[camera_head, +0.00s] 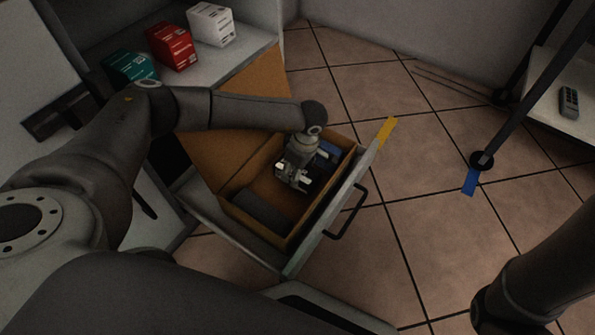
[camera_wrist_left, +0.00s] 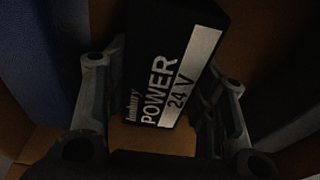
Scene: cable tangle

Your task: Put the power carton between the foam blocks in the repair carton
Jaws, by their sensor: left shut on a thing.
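The repair carton (camera_head: 228,205) is an open brown cardboard box inside a pulled-out drawer, with a flap standing up on its left side. My left gripper (camera_head: 292,180) reaches down into it. It is shut on the power carton (camera_wrist_left: 160,60), a black box with a white "POWER 24 V" label, seen between its fingers in the wrist view. A dark grey foam block (camera_head: 262,211) lies at the carton's near end. A blue block (camera_head: 327,153) is at the far end, and blue also shows at left in the wrist view (camera_wrist_left: 38,70). Whether the power carton touches the bottom cannot be told.
Teal (camera_head: 131,66), red (camera_head: 172,46) and white (camera_head: 211,23) boxes stand on the shelf behind. The drawer handle (camera_head: 347,213) sticks out to the right. A dark stand leg (camera_head: 482,160) and a table with a remote (camera_head: 569,102) are at right. The tiled floor between is clear.

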